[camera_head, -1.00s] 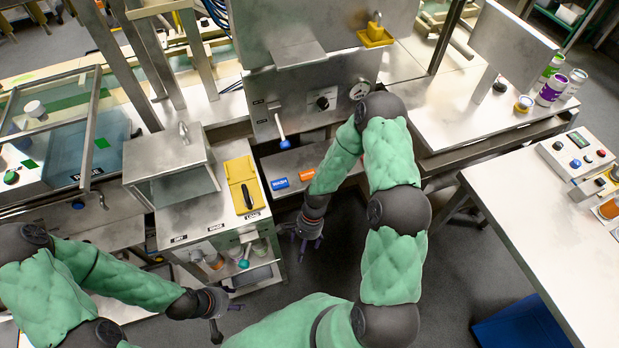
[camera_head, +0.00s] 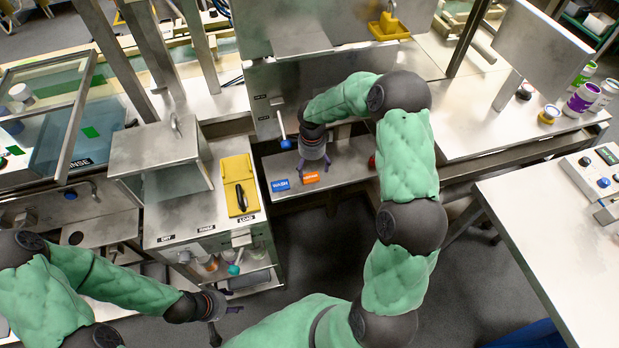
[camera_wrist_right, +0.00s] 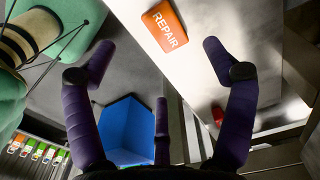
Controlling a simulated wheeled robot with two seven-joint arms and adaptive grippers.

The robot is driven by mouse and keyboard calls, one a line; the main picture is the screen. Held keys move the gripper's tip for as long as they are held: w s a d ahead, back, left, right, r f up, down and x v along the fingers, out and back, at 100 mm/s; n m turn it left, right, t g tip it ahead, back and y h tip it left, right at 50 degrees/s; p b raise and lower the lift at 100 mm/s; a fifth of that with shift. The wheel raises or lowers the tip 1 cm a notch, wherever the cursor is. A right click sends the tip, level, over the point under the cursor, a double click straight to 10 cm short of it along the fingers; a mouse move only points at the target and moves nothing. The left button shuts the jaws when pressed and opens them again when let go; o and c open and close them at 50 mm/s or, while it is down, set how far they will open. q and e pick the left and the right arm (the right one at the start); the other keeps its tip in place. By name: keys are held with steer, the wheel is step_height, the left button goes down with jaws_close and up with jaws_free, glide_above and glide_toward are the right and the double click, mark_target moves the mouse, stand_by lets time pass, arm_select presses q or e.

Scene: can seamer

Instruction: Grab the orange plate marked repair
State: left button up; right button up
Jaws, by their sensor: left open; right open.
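The orange plate marked REPAIR (camera_head: 310,178) lies on the grey metal shelf (camera_head: 345,172) under the machine. In the right wrist view the orange plate (camera_wrist_right: 165,26) shows its white lettering near the top, beyond my fingertips and between them. My right gripper (camera_head: 313,165) is open just above the shelf, close behind the plate in the head view. In the wrist view its purple fingers (camera_wrist_right: 158,65) are spread with nothing between them. My left gripper (camera_head: 226,322) is open and empty low at the left, over the floor, away from the plate.
A blue plate marked WASH (camera_head: 280,185) lies just left of the orange one. A blue-knobbed lever (camera_head: 286,144) hangs behind. A cabinet with a yellow holder (camera_head: 239,185) stands to the left.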

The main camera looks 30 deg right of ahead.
mark_target(311, 179)
step_height(311, 179, down, 8)
steer(key=shift+w+r+b, duration=0.15)
steer(key=shift+r+b, duration=0.05)
steer(key=shift+b, duration=0.95)
steer(key=c, duration=1)
